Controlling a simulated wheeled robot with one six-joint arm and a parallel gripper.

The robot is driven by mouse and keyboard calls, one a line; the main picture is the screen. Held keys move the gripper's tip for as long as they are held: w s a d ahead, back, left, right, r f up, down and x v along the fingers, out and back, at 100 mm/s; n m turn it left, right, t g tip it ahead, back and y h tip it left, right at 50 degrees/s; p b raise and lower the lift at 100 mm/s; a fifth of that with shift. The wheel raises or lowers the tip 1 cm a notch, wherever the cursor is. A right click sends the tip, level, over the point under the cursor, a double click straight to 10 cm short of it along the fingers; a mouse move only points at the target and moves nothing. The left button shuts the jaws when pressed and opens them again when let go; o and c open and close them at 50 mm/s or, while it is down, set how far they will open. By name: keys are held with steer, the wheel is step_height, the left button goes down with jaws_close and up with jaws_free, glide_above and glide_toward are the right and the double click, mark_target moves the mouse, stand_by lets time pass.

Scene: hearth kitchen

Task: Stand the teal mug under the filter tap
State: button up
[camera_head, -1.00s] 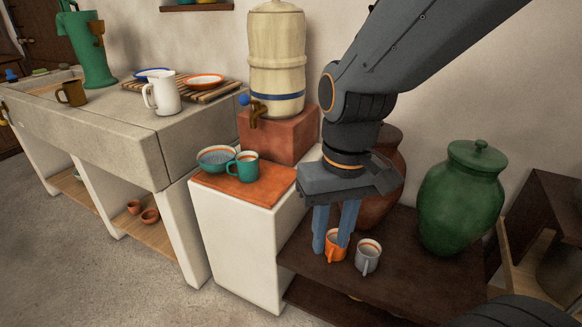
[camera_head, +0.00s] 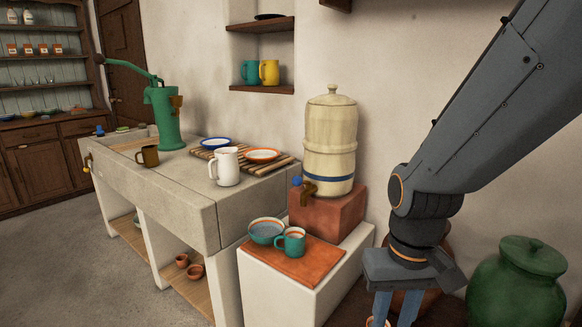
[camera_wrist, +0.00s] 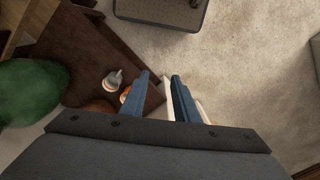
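A teal mug (camera_head: 291,242) with an orange-banded rim stands upright on an orange tile (camera_head: 290,267), right beside a teal bowl (camera_head: 266,230). The brass filter tap (camera_head: 309,188) with a blue knob sticks out from the cream water filter (camera_head: 330,145), above and behind the mug; I cannot tell whether the mug is directly below the spout. Another teal mug (camera_head: 250,72) stands on the wall shelf. My gripper (camera_head: 394,316) is to the right of the tile, low down; its fingertips are cut off there. The wrist view shows its fingers (camera_wrist: 160,80) apart, with nothing between them.
The filter sits on a red block (camera_head: 325,212). An orange mug (camera_wrist: 124,95) and a grey mug (camera_wrist: 113,79) are on the dark low shelf near my gripper. A green jar (camera_head: 516,285) stands at right. A white jug (camera_head: 226,167) stands on the stone sink counter.

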steer(key=shift+s+d+r+p, duration=0.15)
steer(key=shift+d+r+p, duration=0.3)
steer(key=shift+r+p, duration=0.45)
steer(key=shift+s+d+r+p, duration=0.15)
steer(key=shift+d+r+p, duration=0.3)
steer(key=shift+p, duration=0.7)
